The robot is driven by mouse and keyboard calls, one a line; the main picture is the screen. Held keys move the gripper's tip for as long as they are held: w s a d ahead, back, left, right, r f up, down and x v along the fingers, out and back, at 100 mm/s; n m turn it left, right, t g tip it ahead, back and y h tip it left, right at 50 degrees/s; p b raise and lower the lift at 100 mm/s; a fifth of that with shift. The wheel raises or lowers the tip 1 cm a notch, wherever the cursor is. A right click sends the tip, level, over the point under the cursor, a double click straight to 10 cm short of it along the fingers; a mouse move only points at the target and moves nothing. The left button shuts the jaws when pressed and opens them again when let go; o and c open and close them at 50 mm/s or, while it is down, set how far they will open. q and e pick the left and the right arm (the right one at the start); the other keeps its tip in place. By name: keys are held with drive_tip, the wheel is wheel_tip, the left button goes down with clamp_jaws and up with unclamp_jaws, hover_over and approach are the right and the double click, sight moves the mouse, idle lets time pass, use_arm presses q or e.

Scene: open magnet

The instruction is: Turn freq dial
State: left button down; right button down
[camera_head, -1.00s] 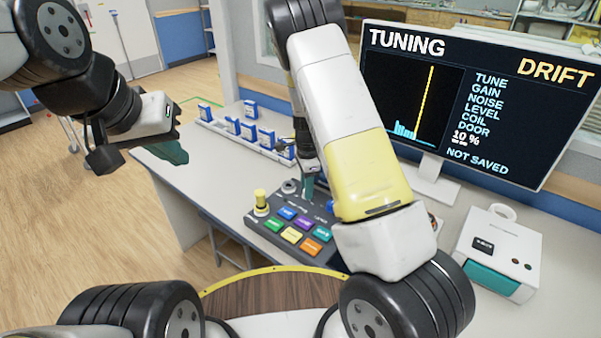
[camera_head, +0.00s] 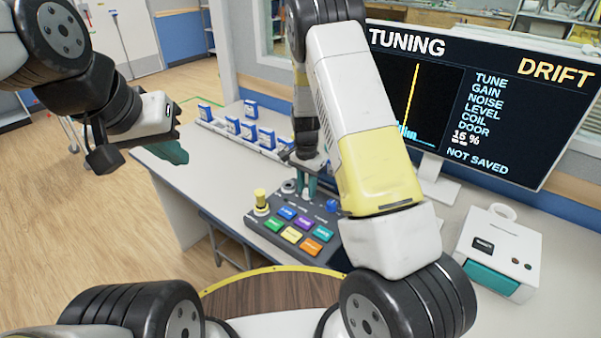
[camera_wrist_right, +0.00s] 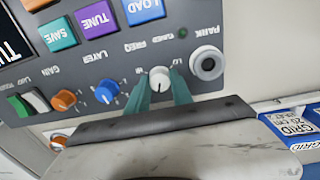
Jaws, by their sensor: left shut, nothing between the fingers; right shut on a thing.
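The freq dial (camera_wrist_right: 160,74) is a white knob beside the FREQ label on the dark control panel (camera_wrist_right: 215,25). In the right wrist view, the teal fingers of my right gripper (camera_wrist_right: 160,84) are shut on it, one on each side. My left gripper (camera_head: 174,152) is shut and empty, off to the left above the table. The monitor (camera_head: 480,100) shows TUNING, DRIFT, 16 % and NOT SAVED, with a yellow line near blue bars.
Blue-labelled boxes (camera_head: 232,126) stand behind the panel. A white box (camera_head: 497,247) with a teal front stands at right.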

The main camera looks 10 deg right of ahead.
drive_tip(key=n, duration=0.3)
drive_tip(key=shift+n, duration=0.3)
drive_tip(key=n, duration=0.3)
drive_tip(key=shift+n, duration=0.4)
drive_tip(key=n, duration=0.3)
drive_tip(key=shift+n, duration=2)
drive_tip(key=c, duration=1.1)
unclamp_jaws()
drive_tip(key=shift+r, duration=0.1)
